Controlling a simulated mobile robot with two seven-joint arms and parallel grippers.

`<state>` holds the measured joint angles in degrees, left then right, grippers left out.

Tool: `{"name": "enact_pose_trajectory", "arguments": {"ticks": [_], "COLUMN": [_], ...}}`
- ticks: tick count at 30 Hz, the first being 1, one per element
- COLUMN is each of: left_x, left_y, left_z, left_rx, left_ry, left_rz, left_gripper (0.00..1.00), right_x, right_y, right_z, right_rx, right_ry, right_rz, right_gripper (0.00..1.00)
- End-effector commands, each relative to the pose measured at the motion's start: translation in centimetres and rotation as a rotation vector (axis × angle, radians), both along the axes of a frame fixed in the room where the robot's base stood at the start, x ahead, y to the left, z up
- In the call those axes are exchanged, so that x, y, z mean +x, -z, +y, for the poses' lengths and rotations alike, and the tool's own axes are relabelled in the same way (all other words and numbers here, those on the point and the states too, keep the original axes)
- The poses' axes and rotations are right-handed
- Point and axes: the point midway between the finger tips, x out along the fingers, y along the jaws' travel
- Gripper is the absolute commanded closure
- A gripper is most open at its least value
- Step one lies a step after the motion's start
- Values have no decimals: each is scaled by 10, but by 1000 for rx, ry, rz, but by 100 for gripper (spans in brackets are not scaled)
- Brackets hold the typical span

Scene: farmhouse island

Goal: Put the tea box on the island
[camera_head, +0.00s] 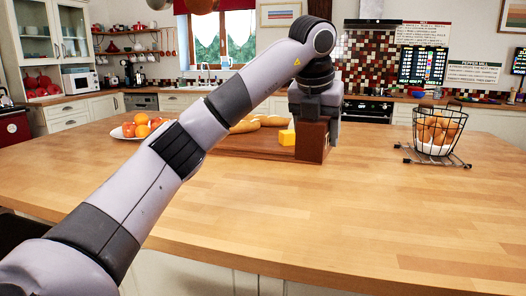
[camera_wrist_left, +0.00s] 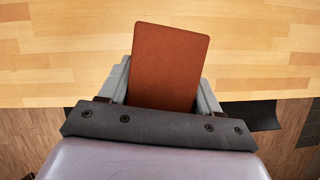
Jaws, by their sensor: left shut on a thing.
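The tea box, a reddish-brown upright block (camera_head: 312,143), is in my left gripper (camera_head: 317,120) over the far part of the wooden island (camera_head: 270,205). In the left wrist view the box's flat brown face (camera_wrist_left: 168,65) sits between the two grey fingers of the left gripper (camera_wrist_left: 163,88), which is shut on it. The island top (camera_wrist_left: 60,50) shows behind the box, with its edge and the floor below. I cannot tell whether the box's underside touches the surface. My right gripper is in neither view.
A cutting board (camera_head: 250,146) with bread (camera_head: 262,121) and yellow cheese (camera_head: 287,137) lies beside the box. A fruit plate (camera_head: 143,128) stands left, partly behind my arm. A wire basket (camera_head: 437,130) stands right on a rack.

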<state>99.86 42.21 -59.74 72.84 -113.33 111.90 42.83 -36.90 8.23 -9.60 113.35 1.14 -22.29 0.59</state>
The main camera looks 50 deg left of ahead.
Motion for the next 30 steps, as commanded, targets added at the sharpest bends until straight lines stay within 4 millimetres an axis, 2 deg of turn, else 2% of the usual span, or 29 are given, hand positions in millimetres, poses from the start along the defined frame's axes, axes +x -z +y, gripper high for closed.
{"name": "enact_pose_trajectory", "arguments": {"ticks": [4, 7, 21, 24, 30], "left_x": [-1, -1, -2, -2, -1], "left_y": [-9, -1, 117, 134, 148], "left_z": [7, 9, 10, 9, 9], "left_rx": [0, 0, 0, -2, -1], "left_ry": [-144, -179, -181, -182, -181], "left_rz": [1, 3, 5, 3, 1], "left_gripper": [72, 72, 72, 72, 72], "right_x": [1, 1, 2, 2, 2], "right_y": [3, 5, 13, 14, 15], "right_z": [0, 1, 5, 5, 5], "right_rx": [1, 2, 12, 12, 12], "right_ry": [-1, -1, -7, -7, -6], "right_rz": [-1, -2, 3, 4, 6], "right_gripper": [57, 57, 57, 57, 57]}}
